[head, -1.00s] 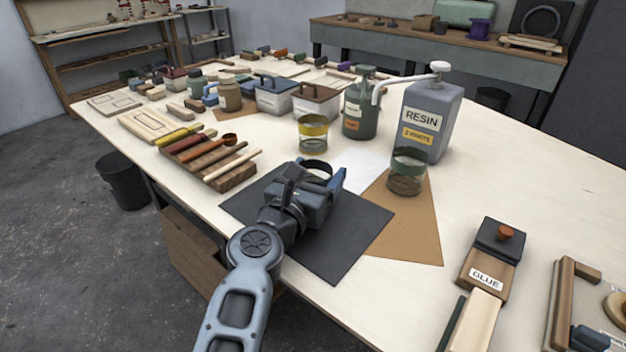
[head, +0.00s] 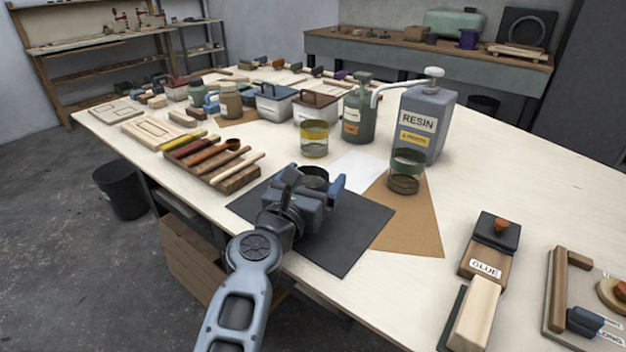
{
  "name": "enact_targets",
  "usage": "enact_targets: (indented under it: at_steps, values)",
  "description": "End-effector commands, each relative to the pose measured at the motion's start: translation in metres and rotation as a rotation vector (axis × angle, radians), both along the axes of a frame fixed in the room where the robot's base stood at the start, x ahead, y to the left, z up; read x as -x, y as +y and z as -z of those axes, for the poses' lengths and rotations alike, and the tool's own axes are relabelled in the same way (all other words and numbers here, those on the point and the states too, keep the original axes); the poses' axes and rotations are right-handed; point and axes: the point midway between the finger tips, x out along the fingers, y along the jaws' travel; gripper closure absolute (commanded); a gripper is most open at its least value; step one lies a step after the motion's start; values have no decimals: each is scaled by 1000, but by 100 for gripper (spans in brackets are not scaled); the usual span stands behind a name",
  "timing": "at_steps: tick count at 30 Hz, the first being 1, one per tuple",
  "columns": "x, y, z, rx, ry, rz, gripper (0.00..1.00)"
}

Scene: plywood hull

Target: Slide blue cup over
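My gripper (head: 316,183) is low over the black mat (head: 350,235), with its fingers on either side of a cup (head: 315,172). Only the dark rim and upper part of this cup show; the gripper hides the rest, and I cannot make out a blue band. I cannot tell whether the fingers touch it. A clear cup with a yellow band (head: 314,138) stands behind on the bare table. A clear cup with a green band (head: 406,171) stands to the right on the brown sheet (head: 415,225).
A grey resin jug (head: 427,120) and a green pump bottle (head: 358,112) stand behind the cups. A tool rack (head: 238,180) lies to the left. A white sheet (head: 358,172) lies between mat and brown sheet. A glue block (head: 489,247) is at right.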

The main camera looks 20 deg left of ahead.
Motion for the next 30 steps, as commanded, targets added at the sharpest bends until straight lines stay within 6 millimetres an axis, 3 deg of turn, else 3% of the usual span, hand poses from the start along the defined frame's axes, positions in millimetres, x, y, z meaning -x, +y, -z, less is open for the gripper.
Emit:
enact_targets:
  at_steps: [11,24,30]
  values:
    - [3,1,0,0,0,-1,0]
    - [58,7,0,0,-1,-2,0]
    - [74,8,1,0,0,0,0]
